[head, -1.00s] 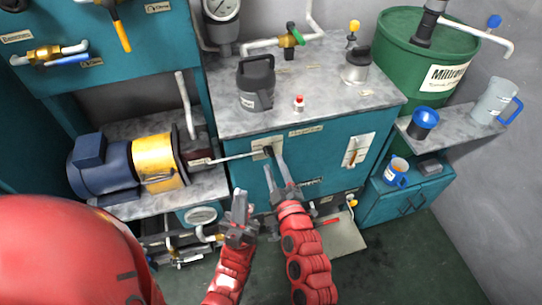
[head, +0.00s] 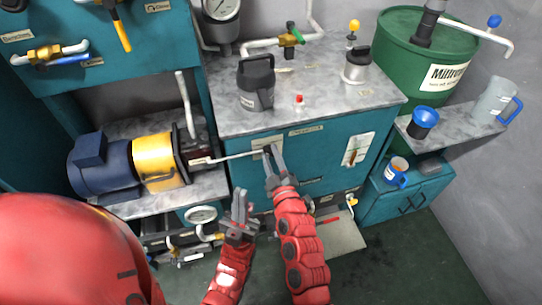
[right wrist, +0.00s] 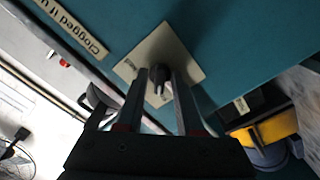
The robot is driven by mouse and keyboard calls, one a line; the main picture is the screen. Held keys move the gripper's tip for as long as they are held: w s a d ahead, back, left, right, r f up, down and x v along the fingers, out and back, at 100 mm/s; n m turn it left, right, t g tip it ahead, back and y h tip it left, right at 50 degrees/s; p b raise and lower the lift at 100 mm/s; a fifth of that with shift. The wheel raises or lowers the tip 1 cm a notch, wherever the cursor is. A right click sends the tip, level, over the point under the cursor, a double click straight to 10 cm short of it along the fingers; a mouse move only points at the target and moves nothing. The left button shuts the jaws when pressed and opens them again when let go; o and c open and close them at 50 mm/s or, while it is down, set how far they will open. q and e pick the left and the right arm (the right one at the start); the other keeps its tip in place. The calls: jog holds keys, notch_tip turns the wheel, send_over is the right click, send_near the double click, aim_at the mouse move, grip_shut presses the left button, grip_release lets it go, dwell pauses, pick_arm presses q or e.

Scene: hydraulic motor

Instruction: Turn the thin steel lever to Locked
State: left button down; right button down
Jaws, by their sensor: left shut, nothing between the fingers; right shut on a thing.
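A small dark knob (right wrist: 158,76) sits on a pale square plate (right wrist: 180,48) on the teal cabinet front. My right gripper (head: 271,158) reaches the plate, with its fingers on both sides of the knob and shut on it. In the right wrist view the two fingers (right wrist: 164,88) flank the knob. A thin steel rod (head: 232,156) runs left from near the plate; I cannot tell whether it joins the knob. The fingers cover part of the plate, and its lettering is unreadable. My left gripper (head: 240,207) is shut and empty, lower and left of the right one.
A yellow and blue motor (head: 155,160) stands left.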

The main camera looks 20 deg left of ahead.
jog(key=shift+f+m, duration=0.1)
jog(key=shift+m, duration=0.2)
jog(key=shift+m+b, duration=0.8)
jog(key=shift+m, duration=0.4)
jog(key=m+b, duration=0.1)
jog(key=m, duration=0.4)
jog(key=shift+m+b, duration=0.3)
jog(key=shift+b, duration=0.1)
jog(key=m+b, duration=0.1)
jog(key=m, duration=0.8)
jog(key=shift+a+b, duration=0.1)
jog(key=shift+b, duration=0.25)
jog(key=shift+m, duration=0.3)
jog(key=c, duration=0.9)
grip_release()
jog(key=shift+o, duration=0.2)
